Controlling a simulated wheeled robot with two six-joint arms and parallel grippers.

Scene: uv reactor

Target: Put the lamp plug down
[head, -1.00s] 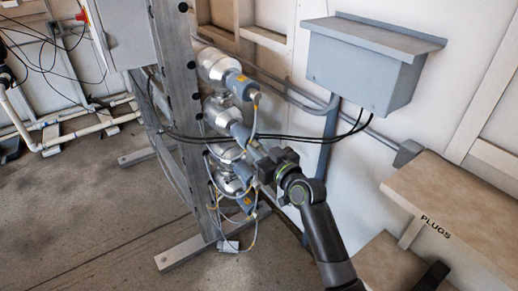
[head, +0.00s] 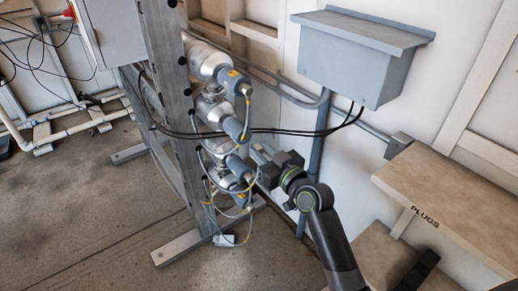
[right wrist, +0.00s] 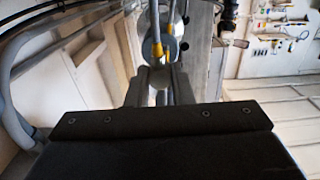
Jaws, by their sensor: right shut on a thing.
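Silver lamp ends with grey plugs and yellow-tipped cables are stacked on the steel rack (head: 172,95); the upper plug (head: 238,82) and the second plug (head: 233,128) sit at their lamps. My right gripper (head: 256,165) is at the lower lamps, shut on a grey lamp plug (head: 240,165). I cannot tell whether this plug touches its lamp. In the right wrist view, the right gripper (right wrist: 160,88) has a grey body between its fingers, with yellow-tipped cables just beyond. My left gripper is not in view.
A bench marked PLUGS (head: 460,205) stands at the right, with bare top visible. A grey wall box (head: 350,60) hangs above, and black cables (head: 290,131) run from it across to the rack. Open floor (head: 70,220) lies at the left.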

